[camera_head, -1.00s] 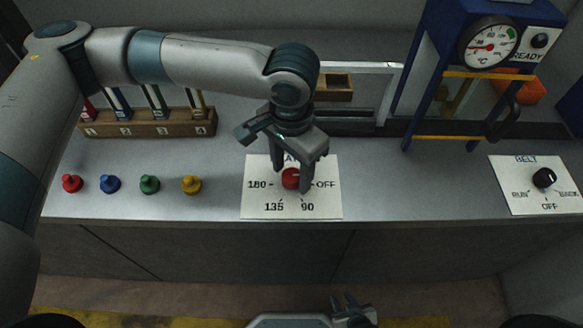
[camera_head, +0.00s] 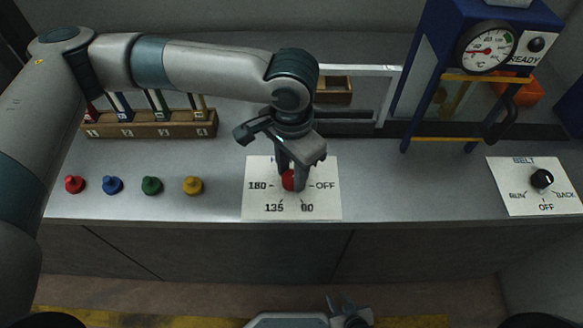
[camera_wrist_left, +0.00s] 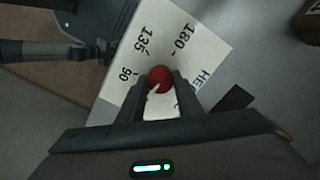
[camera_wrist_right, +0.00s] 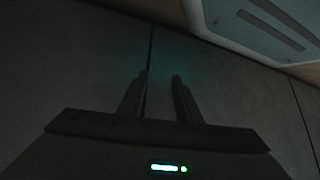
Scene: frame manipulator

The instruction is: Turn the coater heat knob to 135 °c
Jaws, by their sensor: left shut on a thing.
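The heat knob (camera_head: 288,181) is red and round, on a white card (camera_head: 254,199) marked 180, 135, 90 and OFF. My left gripper (camera_head: 290,180) comes down from above and is shut on the knob, one finger on each side. In the left wrist view the knob (camera_wrist_left: 160,77) sits between the fingertips. A small white mark on it points down-left, away from 180 and 135, roughly to the OFF side; the OFF label is hidden there. My right gripper (camera_head: 345,310) is low in front of the counter, open and empty, as its wrist view (camera_wrist_right: 160,78) shows.
Blue, green, yellow and red pegs (camera_head: 152,185) stand left of the card. A wooden numbered rack (camera_head: 165,128) is behind them. A belt knob (camera_head: 542,179) is at right. A °C dial gauge (camera_head: 487,47) is on the blue machine, beside a READY lamp (camera_head: 536,44).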

